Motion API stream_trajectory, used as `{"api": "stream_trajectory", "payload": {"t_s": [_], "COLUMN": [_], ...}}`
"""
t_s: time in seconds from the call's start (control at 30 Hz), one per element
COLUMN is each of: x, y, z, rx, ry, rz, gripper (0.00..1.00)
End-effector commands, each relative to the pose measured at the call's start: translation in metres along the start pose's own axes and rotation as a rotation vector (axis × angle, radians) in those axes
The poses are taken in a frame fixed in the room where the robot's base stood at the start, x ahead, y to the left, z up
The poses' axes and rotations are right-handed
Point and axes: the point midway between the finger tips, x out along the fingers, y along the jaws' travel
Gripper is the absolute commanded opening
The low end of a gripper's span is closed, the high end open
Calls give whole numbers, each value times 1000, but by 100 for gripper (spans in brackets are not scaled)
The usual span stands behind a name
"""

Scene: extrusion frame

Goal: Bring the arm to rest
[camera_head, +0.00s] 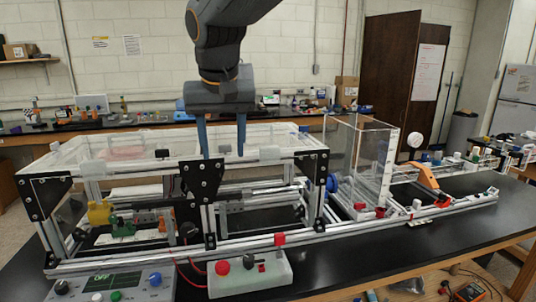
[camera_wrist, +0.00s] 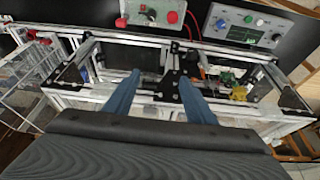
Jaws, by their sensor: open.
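My gripper (camera_head: 223,154) hangs from above in the head view with its two blue fingers apart and nothing between them. The fingertips appear in front of or over the clear-topped extrusion frame (camera_head: 255,231), near its black centre bracket (camera_head: 202,181); I cannot tell whether they touch it. In the wrist view my gripper (camera_wrist: 162,78) is also open, its fingers reaching toward the frame on either side of the black bracket (camera_wrist: 176,85). My forearm and wrist rise out of the top of the head view.
A grey control unit (camera_head: 116,287) and a white box with a red button (camera_head: 250,274) stand at the front. A clear acrylic box (camera_head: 358,160) rises on the right. An orange arched part (camera_head: 424,175) lies further right. Bare black table shows at the right front.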

Motion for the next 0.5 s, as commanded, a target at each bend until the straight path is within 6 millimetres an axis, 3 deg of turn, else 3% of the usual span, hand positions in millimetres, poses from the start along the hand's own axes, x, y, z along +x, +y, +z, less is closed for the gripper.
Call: {"api": "stream_trajectory", "payload": {"t_s": [0.27,0.5], "x": [47,109], "y": [44,105], "z": [23,67], "rx": [16,45], "ry": [-37,-91], "rz": [14,28], "gripper": [50,50]}}
